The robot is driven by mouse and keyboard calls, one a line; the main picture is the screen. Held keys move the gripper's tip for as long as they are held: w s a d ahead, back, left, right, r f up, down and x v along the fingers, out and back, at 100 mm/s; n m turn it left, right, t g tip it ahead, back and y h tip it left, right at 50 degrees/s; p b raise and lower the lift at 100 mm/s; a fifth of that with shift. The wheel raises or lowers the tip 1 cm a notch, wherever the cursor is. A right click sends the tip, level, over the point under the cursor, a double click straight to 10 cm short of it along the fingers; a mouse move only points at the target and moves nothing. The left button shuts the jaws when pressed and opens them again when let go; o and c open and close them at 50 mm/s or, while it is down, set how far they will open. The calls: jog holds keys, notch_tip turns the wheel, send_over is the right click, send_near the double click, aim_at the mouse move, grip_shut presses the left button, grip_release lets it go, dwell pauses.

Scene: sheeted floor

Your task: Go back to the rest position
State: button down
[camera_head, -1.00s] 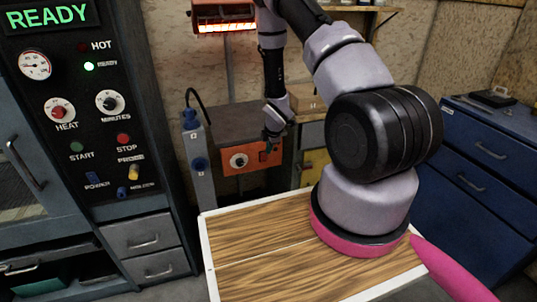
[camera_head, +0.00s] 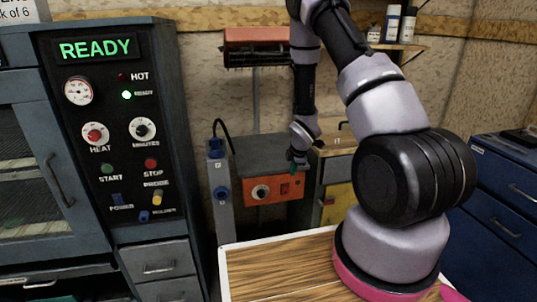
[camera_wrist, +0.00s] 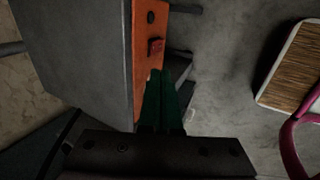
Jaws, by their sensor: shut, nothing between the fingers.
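My gripper (camera_head: 297,166) hangs at the end of my arm, just above the orange front of a grey-topped control box. In the wrist view its green fingers (camera_wrist: 163,75) are together and empty. They point at the orange panel (camera_wrist: 145,80), close to a small red switch (camera_wrist: 156,47). The switch also shows in the head view (camera_head: 284,188), just below the gripper. I cannot tell whether the fingertips touch the panel.
A wall heater (camera_head: 256,48) above the box is dark. A blue-grey post (camera_head: 220,190) stands left of the box. The oven cabinet (camera_head: 95,120) reads READY. A wood-topped surface (camera_head: 275,270) is in front; blue drawers (camera_head: 505,190) stand right.

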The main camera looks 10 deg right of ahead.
jog(key=s+r+m, duration=0.2)
jog(key=r+m, duration=0.2)
jog(key=r, duration=0.6)
jog(key=s+r+m+t, duration=0.15)
jog(key=r+m, duration=0.25)
jog(key=r, duration=0.6)
jog(key=s+r+m+g, duration=0.1)
jog(key=s+r+m, duration=0.25)
jog(key=r, duration=0.65)
jog(key=s+a+r+m+y, duration=0.1)
jog(key=s+a+r+m, duration=0.1)
jog(key=s+r+m, duration=0.3)
jog(key=s+a+r+m+t+y, duration=0.1)
jog(key=s+a+r+m, duration=0.2)
jog(key=s+r, duration=0.7)
jog(key=s+m, duration=0.2)
jog(key=s, duration=0.5)
jog(key=shift+a+r+m, duration=0.2)
jog(key=shift+r+m, duration=0.15)
jog(key=shift+w+t, duration=0.1)
jog(key=shift+t, duration=0.25)
